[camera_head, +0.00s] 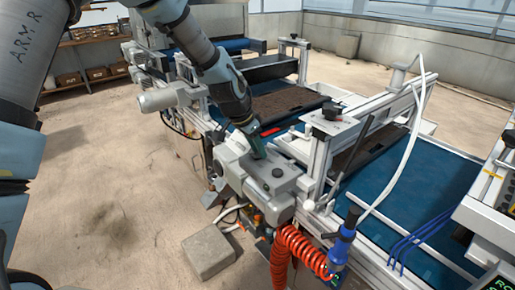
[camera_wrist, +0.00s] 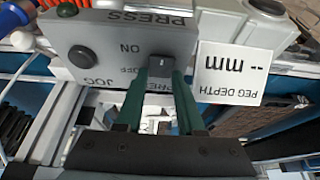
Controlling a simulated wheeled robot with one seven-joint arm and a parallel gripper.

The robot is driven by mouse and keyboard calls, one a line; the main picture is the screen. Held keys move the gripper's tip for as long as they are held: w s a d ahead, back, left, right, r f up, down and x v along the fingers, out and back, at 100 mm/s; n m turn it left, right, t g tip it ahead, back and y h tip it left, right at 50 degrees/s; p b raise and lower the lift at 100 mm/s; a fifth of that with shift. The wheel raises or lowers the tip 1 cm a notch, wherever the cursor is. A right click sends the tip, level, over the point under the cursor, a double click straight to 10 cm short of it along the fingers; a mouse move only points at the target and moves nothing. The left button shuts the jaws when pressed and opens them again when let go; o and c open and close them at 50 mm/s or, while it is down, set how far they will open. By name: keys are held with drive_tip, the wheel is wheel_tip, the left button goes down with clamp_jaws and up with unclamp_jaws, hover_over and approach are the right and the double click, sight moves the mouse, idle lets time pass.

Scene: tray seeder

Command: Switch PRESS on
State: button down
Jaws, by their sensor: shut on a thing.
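The PRESS control box (camera_head: 285,184) is a grey box on the near side of the seeder line. In the wrist view its panel (camera_wrist: 110,30) appears upside down, lettered PRESS, ON, OFF and JOG. A dark switch knob (camera_wrist: 161,63) with a small pale mark sits beside the ON and OFF lettering. A round black JOG button (camera_wrist: 82,56) is to its left. My gripper (camera_wrist: 160,78) has its green fingers on either side of the knob and is shut on it. In the head view my gripper (camera_head: 260,153) reaches down onto the box and hides the knob. Which setting the knob points to is unclear.
A white PEG DEPTH sign (camera_wrist: 235,72) stands close right of the knob in the wrist view. A red coiled hose (camera_head: 300,245) and a blue-handled tool (camera_head: 342,245) hang near the box. The blue conveyor (camera_head: 400,180) runs behind. Open floor (camera_head: 110,180) lies left.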

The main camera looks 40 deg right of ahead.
drive_tip(key=h+b, duration=0.1)
drive_tip(key=b, duration=0.1)
drive_tip(key=shift+w+a+f+b, duration=0.1)
drive_tip(key=shift+a+f+b, duration=0.2)
drive_tip(key=shift+f+b, duration=0.05)
drive_tip(key=h+b, duration=0.1)
drive_tip(key=b, duration=0.1)
drive_tip(key=a+h+b, duration=0.1)
drive_tip(key=h+b, duration=0.1)
drive_tip(key=shift+r+h+b, duration=0.15)
drive_tip(key=shift+h+b, duration=0.2)
drive_tip(key=shift+h, duration=0.05)
drive_tip(key=c, duration=0.5)
unclamp_jaws()
drive_tip(key=shift+r, duration=0.1)
drive_tip(key=shift+r, duration=0.15)
drive_tip(key=v, duration=1)
drive_tip(key=shift+a+r, duration=0.15)
drive_tip(key=shift+a, duration=0.15)
